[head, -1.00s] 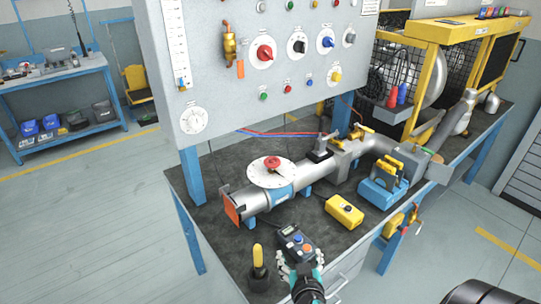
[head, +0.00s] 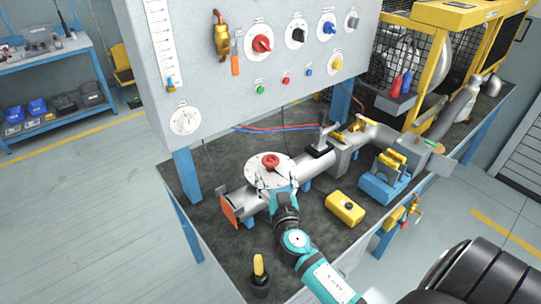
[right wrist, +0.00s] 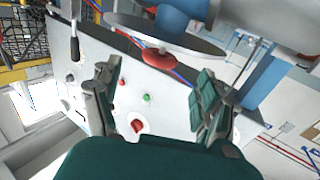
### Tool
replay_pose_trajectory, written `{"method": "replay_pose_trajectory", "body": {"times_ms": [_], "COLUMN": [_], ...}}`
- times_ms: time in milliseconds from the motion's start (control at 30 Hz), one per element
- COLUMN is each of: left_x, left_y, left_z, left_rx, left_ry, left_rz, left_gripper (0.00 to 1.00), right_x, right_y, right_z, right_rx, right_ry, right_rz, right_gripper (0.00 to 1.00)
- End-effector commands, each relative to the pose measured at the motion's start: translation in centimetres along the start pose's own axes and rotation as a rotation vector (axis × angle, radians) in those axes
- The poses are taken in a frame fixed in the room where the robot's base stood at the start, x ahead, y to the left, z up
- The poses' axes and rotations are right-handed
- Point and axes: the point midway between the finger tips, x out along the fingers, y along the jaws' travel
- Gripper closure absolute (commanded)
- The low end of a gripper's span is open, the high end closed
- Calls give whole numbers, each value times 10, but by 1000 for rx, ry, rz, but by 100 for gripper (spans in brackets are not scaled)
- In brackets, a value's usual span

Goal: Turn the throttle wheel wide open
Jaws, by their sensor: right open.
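The throttle wheel (head: 270,161) is a small red handwheel above a round white dial plate (head: 264,178) on the grey pipe (head: 240,203). My right gripper (head: 277,184) is at the near side of the dial plate, just short of the wheel. In the right wrist view, which is turned over, the red wheel (right wrist: 160,59) shows beyond and between the open, empty fingers (right wrist: 158,85). The gap to it is hard to judge, but I see no grip on it. My left gripper is out of view.
The grey control panel (head: 200,70) with knobs overhangs behind the pipe. A yellow box (head: 345,208) lies right of my arm, and a blue clamp block (head: 383,185) is farther right. A black stand with a yellow handle (head: 260,272) is near the front edge.

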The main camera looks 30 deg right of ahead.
Motion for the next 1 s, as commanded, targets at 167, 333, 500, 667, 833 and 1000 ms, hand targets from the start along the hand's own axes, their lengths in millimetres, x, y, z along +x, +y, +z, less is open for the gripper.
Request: {"method": "replay_pose_trajectory", "body": {"times_ms": [167, 333, 500, 667, 833, 1000], "left_x": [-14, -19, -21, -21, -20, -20], "left_y": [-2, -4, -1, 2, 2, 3], "left_z": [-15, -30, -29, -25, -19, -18], "left_rx": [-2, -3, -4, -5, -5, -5], "left_ry": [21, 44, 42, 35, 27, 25], "left_rz": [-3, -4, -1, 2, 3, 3], "left_gripper": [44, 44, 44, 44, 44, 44], "right_x": [39, 65, 77, 79, 79, 79], "right_y": [-1, -1, 0, 0, 0, 0], "right_z": [-3, -1, 0, 1, 1, 1], "right_rx": [-3, -2, 0, 0, 0, 0], "right_ry": [0, 0, -1, -1, -1, -1], "right_rz": [0, 0, -1, -1, 0, 0], "right_gripper": [24, 24, 24, 24, 25, 48]}}
